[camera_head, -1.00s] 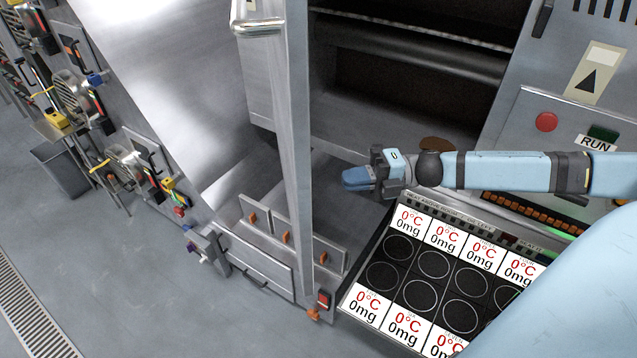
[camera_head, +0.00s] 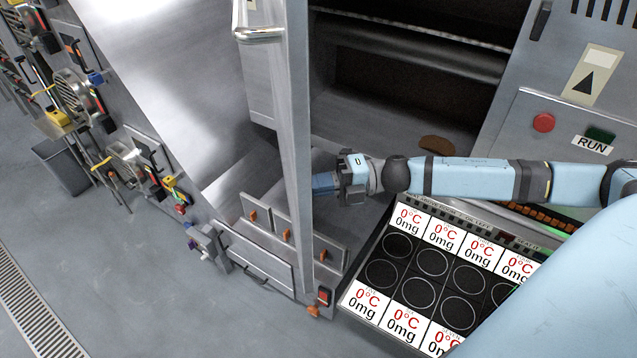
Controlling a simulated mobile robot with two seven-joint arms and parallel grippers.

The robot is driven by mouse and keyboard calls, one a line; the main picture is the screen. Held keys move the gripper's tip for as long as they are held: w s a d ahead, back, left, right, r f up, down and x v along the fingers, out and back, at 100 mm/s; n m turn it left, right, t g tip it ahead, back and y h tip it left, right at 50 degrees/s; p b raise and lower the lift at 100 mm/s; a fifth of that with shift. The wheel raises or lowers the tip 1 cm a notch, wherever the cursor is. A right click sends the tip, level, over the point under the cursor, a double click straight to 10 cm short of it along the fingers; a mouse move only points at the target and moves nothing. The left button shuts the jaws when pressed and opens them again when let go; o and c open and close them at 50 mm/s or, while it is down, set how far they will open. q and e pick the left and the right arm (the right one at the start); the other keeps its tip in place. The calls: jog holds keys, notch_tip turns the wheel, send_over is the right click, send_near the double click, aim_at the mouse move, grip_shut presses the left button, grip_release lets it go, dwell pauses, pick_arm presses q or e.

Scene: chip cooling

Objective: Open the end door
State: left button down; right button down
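A tall metal door (camera_head: 296,130) stands swung out, seen nearly edge-on, with a shiny bar handle (camera_head: 260,33) near its top left. Behind it to the right is the dark open chamber (camera_head: 400,90) of the machine. My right gripper (camera_head: 318,186) comes in from the right with its blue fingertips close to the right face of the door. I cannot tell whether they touch it. The fingers look close together, but the gap between them does not show clearly. No held object is visible. My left gripper is out of view.
A panel of round black pads with 0°C and 0mg labels (camera_head: 411,218) lies below my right arm. A red button (camera_head: 543,122) and RUN label are at right. A brown chip-like piece (camera_head: 437,145) lies in the chamber. Open floor (camera_head: 110,270) is at left.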

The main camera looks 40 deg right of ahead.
jog(key=w+a+m+t+h, duration=0.3)
jog(key=w+a+t+h, duration=0.1)
jog(key=w+a, duration=0.9)
jog(key=w+a+m+t+h+b, duration=0.1)
jog(key=w+a+m+t+h, duration=0.3)
jog(key=w+a, duration=0.9)
jog(key=a, duration=0.7)
jog(key=shift+w+m, duration=0.3)
jog(key=shift+w, duration=0.05)
jog(key=shift+d, duration=0.15)
